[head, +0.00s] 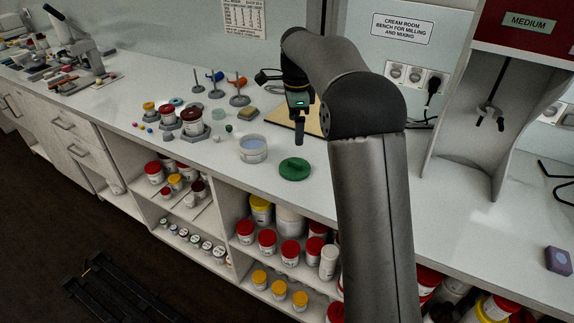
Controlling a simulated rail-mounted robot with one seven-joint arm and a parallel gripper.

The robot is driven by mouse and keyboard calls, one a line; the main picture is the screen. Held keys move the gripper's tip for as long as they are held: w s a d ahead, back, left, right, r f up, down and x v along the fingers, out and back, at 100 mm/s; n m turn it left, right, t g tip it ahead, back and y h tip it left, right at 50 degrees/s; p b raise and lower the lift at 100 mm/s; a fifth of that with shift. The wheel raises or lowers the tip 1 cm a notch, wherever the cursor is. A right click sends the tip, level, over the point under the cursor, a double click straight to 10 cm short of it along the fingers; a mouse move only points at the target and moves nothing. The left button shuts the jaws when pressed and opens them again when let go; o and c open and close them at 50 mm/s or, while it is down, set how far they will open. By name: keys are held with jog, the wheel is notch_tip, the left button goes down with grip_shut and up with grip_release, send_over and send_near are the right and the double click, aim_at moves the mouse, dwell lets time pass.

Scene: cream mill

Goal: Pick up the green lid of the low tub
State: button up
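The green lid (295,169) is round with a small raised knob. It lies flat on the white bench near the front edge, in the head view. The low tub (253,156) is white and stands open to the left of the lid, with something pale blue inside. My gripper (300,137) points down above and slightly behind the lid, apart from it. Its fingers show as one narrow dark shape from this side, so their opening cannot be made out. Nothing is visibly held.
A tan board (313,122) lies behind my gripper. A purple block (558,261) lies at the far right. Shelves of jars are below the bench. Bench right of my arm is mostly clear.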

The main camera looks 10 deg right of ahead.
send_over(295, 162)
notch_tip(295, 162, down, 8)
jog(key=shift+s+f+p, duration=0.15)
jog(key=shift+p, duration=0.2)
jog(key=shift+w+f+p, duration=0.2)
jog(key=shift+f+p, duration=0.5)
jog(key=shift+f, duration=2.3)
jog(key=c, duration=0.7)
